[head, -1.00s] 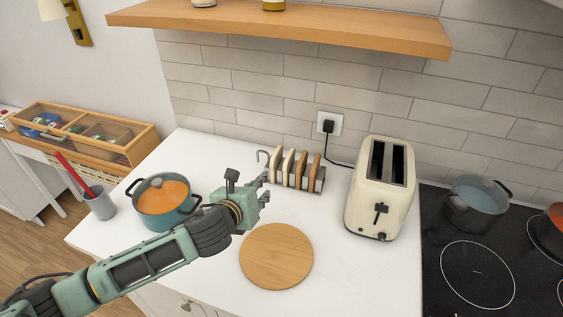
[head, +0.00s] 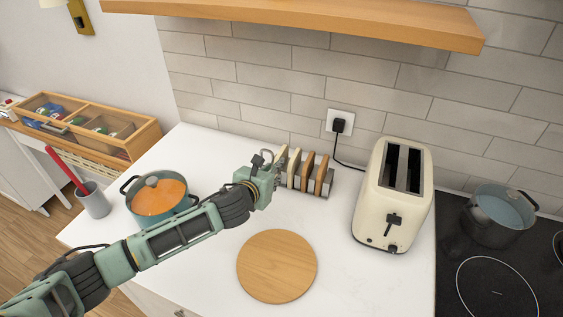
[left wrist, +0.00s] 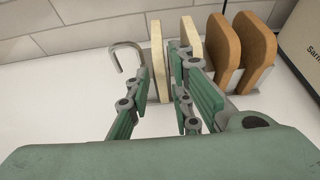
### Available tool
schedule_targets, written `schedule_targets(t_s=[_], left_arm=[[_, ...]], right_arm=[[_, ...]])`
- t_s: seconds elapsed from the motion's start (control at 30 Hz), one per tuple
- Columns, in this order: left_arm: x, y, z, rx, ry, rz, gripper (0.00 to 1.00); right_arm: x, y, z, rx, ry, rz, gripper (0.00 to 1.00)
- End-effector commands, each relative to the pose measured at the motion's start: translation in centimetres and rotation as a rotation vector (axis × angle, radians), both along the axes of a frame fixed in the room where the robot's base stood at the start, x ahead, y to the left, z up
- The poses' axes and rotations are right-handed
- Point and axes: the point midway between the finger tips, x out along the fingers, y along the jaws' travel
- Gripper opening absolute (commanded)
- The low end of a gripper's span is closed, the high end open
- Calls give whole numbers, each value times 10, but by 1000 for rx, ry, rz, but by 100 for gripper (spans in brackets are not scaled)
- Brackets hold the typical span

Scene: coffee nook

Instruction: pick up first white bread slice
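A metal rack (head: 325,186) holds upright slices: two white bread slices at the left and two brown ones (head: 315,172) at the right. The first white slice (left wrist: 157,60) is leftmost in the left wrist view; the second white slice (left wrist: 190,40) is just right of it, partly hidden by a finger. My left gripper (left wrist: 160,80) is open at the rack's left end. In the wrist view its fingers appear on either side of the first white slice, with gaps visible. In the head view the gripper (head: 281,174) partly hides that slice. My right gripper is not in view.
A cream toaster (head: 378,215) stands right of the rack, its cord running to a wall socket. A round wooden board (head: 277,266) lies in front. A wooden shelf (head: 320,18) hangs above.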

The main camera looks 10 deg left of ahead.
Motion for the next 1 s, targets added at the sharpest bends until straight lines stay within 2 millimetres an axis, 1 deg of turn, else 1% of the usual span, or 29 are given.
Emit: schedule_targets(t_s=[0.03,0.07,0.17,0.27,0.47,0.6,0.7,1.0], left_arm=[[6,-1,-1,-1,0,1,20],[8,-2,-2,-1,0,1,20],[14,-3,-5,-1,0,0,20],[16,-3,-7,0,0,0,20],[16,-3,-7,0,-1,0,20],[16,-3,-7,0,-1,0,9],[16,-3,-7,0,-1,0,0],[16,-3,-6,0,-1,0,0]], right_arm=[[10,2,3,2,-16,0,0],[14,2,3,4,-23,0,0],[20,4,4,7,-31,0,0],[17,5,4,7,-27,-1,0],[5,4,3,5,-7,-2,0],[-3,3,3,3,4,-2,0],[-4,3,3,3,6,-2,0],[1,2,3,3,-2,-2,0]])
